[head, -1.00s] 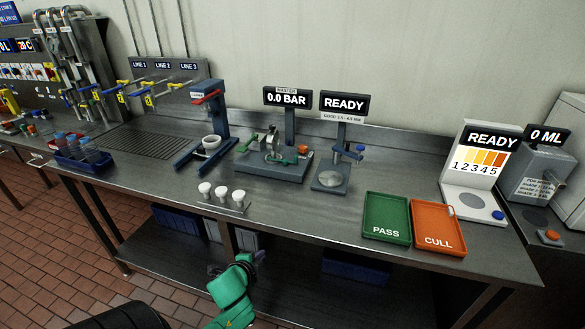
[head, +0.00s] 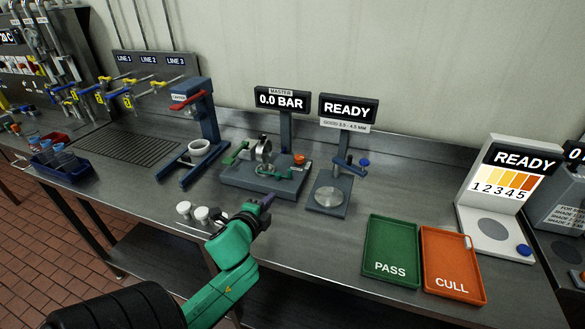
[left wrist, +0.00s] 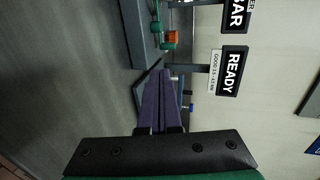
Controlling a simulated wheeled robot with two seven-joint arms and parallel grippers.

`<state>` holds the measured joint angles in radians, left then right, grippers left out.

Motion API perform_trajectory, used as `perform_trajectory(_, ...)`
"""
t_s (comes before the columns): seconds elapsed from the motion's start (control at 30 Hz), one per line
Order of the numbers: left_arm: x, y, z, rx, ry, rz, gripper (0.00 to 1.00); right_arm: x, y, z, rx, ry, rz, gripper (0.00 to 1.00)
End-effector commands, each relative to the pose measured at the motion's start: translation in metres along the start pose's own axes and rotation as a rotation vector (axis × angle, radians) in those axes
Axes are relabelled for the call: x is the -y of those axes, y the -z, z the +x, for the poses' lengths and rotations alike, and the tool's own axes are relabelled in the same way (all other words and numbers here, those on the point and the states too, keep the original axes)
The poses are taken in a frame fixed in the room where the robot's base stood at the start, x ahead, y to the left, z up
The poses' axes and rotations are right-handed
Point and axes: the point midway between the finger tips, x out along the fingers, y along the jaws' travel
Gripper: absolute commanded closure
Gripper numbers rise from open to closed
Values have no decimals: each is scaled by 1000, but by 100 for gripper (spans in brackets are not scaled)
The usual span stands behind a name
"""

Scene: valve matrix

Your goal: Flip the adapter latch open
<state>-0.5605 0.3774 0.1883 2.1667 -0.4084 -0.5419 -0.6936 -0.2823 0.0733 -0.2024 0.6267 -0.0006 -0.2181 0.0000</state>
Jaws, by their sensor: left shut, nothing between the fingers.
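The pressure station (head: 235,183) under the "0.0 BAR" sign stands mid-bench. It carries a metal ring clamp (head: 263,150), a green handle (head: 236,153) on its left, a green lever (head: 285,174) in front and an orange knob (head: 299,159). I cannot tell which green part is the adapter latch or how it is set. The orange knob also shows in the left wrist view (left wrist: 172,37). My left gripper (head: 270,198) is shut and empty, in front of the station and apart from it. Its purple fingers (left wrist: 164,75) lie together. My right gripper is out of view.
The "READY" gauge (head: 328,198) stands just right of the station. White cups (head: 201,213) sit by my left wrist. A green PASS tray (head: 391,270) and an orange CULL tray (head: 453,284) lie right. A blue press stand (head: 200,130) is left.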

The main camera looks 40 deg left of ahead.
Motion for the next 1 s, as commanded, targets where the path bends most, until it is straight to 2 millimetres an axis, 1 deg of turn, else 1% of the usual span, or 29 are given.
perform_trajectory(0.13,-1,0,0,0,-1,-1,100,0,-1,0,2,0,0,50)
perform_trajectory(0.33,0,0,1,0,-1,-2,100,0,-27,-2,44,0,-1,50)
perform_trajectory(0.47,1,0,12,0,0,-2,100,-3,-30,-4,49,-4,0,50)
perform_trajectory(0.57,2,0,30,0,1,-3,100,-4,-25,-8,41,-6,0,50)
perform_trajectory(0.73,2,0,68,1,1,-4,100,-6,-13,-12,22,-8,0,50)
perform_trajectory(0.87,2,0,97,1,0,-4,100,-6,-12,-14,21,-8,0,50)
perform_trajectory(0.9,3,0,105,1,1,-4,100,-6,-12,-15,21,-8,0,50)
perform_trajectory(1.0,10,0,122,0,0,-4,100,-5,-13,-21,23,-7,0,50)
